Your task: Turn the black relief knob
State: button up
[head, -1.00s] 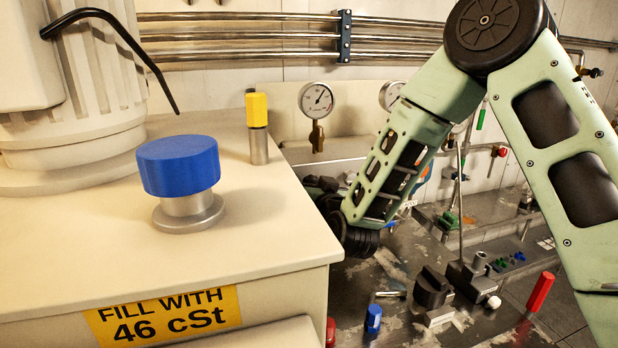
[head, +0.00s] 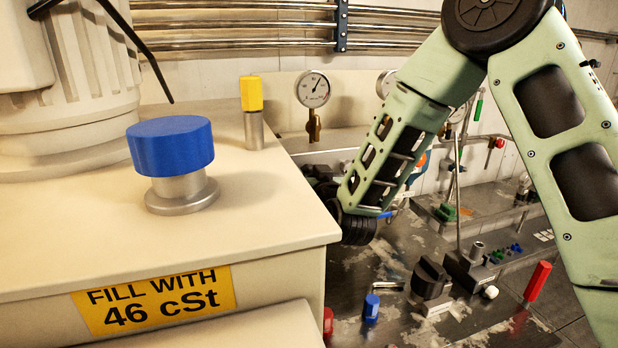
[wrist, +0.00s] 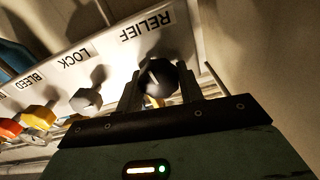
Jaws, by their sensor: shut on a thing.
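The black relief knob (wrist: 158,78) shows in the wrist view, on a pale panel just beside the upside-down word RELIEF. My gripper (wrist: 160,92) is shut on it, with one finger on each side of the knob. A white line shows on the knob's face. In the head view, the knob and my gripper's fingers are hidden behind the beige cabinet and my arm.
In the head view, the beige cabinet (head: 250,215) carries a blue cap (head: 170,145) and a yellow-topped post (head: 252,95).

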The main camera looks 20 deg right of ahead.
jog(key=n+b, duration=0.3)
jog(key=n, duration=0.1)
jog(key=shift+a+f, duration=0.15)
jog(key=n+b, duration=0.2)
jog(key=n, duration=0.2)
jog(key=n+b, duration=0.1)
jog(key=n, duration=0.3)
jog(key=shift+a, duration=0.1)
jog(key=shift+n, duration=2.1)
jog(key=o, duration=1)
